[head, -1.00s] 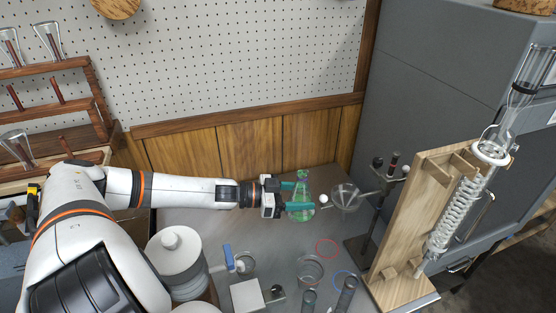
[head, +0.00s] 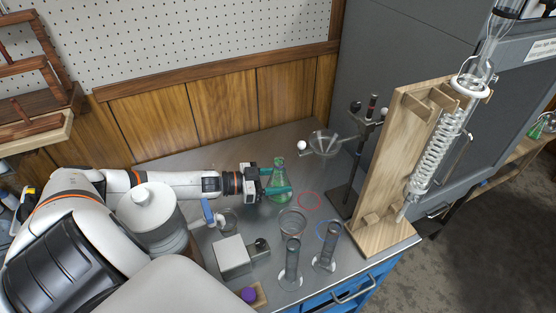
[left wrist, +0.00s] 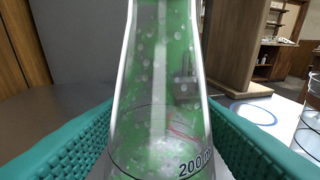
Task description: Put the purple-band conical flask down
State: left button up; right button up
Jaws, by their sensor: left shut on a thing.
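A conical flask (head: 281,188) with green contents stands upright between the teal fingers of my left gripper (head: 277,191), left of a red ring mark (head: 309,200) on the bench. In the left wrist view the flask (left wrist: 160,85) fills the middle, with a 200 ml mark low on its wall and a teal finger on each side. No purple band shows on the part in view. I cannot tell whether its base touches the bench. My right gripper is not in view.
A funnel on a stand (head: 325,142) is behind the flask. A wooden board with a coiled condenser (head: 433,160) stands right. A glass beaker (head: 292,223), two cylinders (head: 292,262) and a blue ring mark (head: 328,231) are in front.

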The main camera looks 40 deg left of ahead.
pick_arm(q)
jog(key=o, duration=1.1)
